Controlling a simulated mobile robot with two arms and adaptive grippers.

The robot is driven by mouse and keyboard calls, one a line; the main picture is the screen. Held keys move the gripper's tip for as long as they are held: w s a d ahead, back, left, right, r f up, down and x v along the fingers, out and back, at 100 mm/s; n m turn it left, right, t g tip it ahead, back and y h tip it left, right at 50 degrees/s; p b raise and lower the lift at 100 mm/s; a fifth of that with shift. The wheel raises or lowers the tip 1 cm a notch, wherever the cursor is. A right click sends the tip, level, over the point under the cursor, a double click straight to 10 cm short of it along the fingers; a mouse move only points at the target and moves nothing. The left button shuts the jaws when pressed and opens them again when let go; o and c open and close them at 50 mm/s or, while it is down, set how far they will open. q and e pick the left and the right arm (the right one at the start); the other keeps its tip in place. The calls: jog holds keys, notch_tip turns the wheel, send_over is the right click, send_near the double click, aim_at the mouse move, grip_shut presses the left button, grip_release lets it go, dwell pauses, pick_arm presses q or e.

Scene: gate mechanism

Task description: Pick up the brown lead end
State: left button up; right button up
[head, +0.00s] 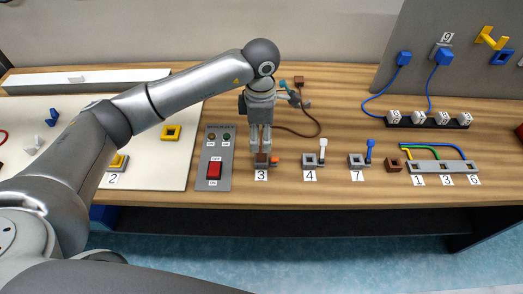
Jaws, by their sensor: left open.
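A brown lead (318,122) lies on the wooden table and curves round to the right of my left gripper. A small brown block (299,80) sits by its far end. Its near part runs behind my gripper, so I cannot tell where that end stops. My left gripper (261,151) points down and is open, with its fingertips just above or at a brown piece (262,158) at the station labelled 3. An orange piece (274,160) sticks out to the right of it. I cannot tell whether the fingers touch the brown piece. My right gripper is out of view.
A grey panel (217,187) with a red switch stands left of the gripper. Stations with a white lever (322,147) and a blue lever (369,150) stand to the right. A brown cube (393,165) and a wired grey strip (430,167) lie further right.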

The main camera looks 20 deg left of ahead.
aim_at(261, 154)
pick_arm(q)
jog(key=shift+w+f, duration=0.1)
jog(key=shift+f, duration=0.25)
jog(key=shift+w+f, duration=0.1)
jog(key=shift+f, duration=0.25)
jog(key=f+p, duration=0.1)
jog(key=f, duration=0.1)
jog(key=f+p, duration=0.1)
jog(key=f, duration=0.1)
jog(key=shift+a+f+p, duration=0.1)
jog(key=shift+a+p, duration=0.2)
jog(key=shift+a, duration=0.05)
jog(key=shift+f, duration=0.3)
jog(key=shift+c, duration=0.8)
jog(key=c, duration=1)
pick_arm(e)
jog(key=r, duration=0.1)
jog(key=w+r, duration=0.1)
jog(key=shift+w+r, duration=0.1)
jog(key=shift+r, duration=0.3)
